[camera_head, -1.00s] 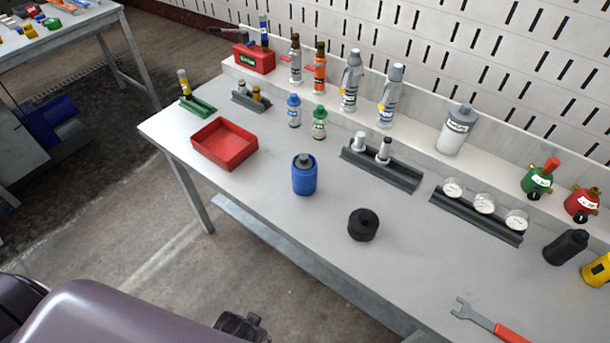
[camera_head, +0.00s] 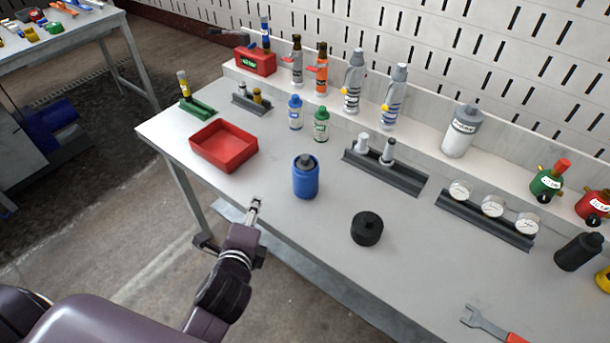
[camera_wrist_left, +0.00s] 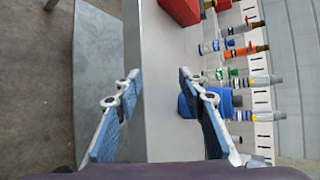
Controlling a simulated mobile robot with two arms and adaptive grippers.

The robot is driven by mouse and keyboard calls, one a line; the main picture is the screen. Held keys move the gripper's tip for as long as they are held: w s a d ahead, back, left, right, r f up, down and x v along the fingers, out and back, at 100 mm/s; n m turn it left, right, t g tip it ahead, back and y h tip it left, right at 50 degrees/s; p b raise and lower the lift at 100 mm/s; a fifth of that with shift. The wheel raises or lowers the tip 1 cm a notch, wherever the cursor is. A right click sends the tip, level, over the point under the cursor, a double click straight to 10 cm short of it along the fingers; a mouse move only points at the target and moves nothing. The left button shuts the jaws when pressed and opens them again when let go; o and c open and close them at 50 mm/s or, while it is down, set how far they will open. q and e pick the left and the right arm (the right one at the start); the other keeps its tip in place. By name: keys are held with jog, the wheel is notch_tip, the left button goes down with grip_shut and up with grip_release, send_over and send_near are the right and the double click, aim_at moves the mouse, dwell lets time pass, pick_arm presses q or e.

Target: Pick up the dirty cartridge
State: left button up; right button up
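A blue cylindrical housing (camera_head: 306,180) stands upright on the workbench, with a dark grey top (camera_head: 305,160) of something sticking out of it. This may be the dirty cartridge; most of it is hidden inside. The housing also shows partly behind a finger in the left wrist view (camera_wrist_left: 185,107). My left gripper (camera_head: 254,204) is at the bench's front edge, left of and nearer than the housing, apart from it. In the left wrist view its fingers (camera_wrist_left: 159,75) are spread with nothing between them. My right gripper is not in view.
A red tray (camera_head: 195,150) lies left of the housing and a black round cap (camera_head: 367,228) lies right of it. Bottles and gauges line the back. The bench between tray and cap is otherwise clear.

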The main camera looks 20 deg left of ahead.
aim_at(304, 161)
pick_arm(q)
jog(key=w+d+r+m+t, duration=0.1)
jog(key=m, duration=0.2)
jog(key=w+d+r+m+t+h, duration=0.1)
jog(key=w+r+m, duration=0.1)
jog(key=m, duration=0.2)
jog(key=w+d+r+m+t, duration=0.1)
jog(key=w+r+m, duration=0.1)
jog(key=m, duration=0.1)
jog(key=shift+d+r+t, duration=0.15)
jog(key=shift+d+t, duration=0.2)
jog(key=shift+t, duration=0.05)
jog(key=shift+w+d+r+m+t+h, duration=0.4)
jog(key=shift+w+d+m, duration=0.4)
jog(key=shift+w+m, duration=0.65)
jog(key=shift+w+d+r+m+t+h, duration=0.3)
jog(key=shift+w+d+m+h, duration=0.4)
jog(key=shift+w+m, duration=0.8)
jog(key=shift+w+d+r+m+t+h, duration=0.2)
jog(key=shift+w+d+r+m+h, duration=0.25)
jog(key=shift+w+d+m, duration=0.9)
jog(key=shift+w+a, duration=0.35)
jog(key=shift+a, duration=0.15)
jog(key=shift+c, duration=0.4)
grip_shut()
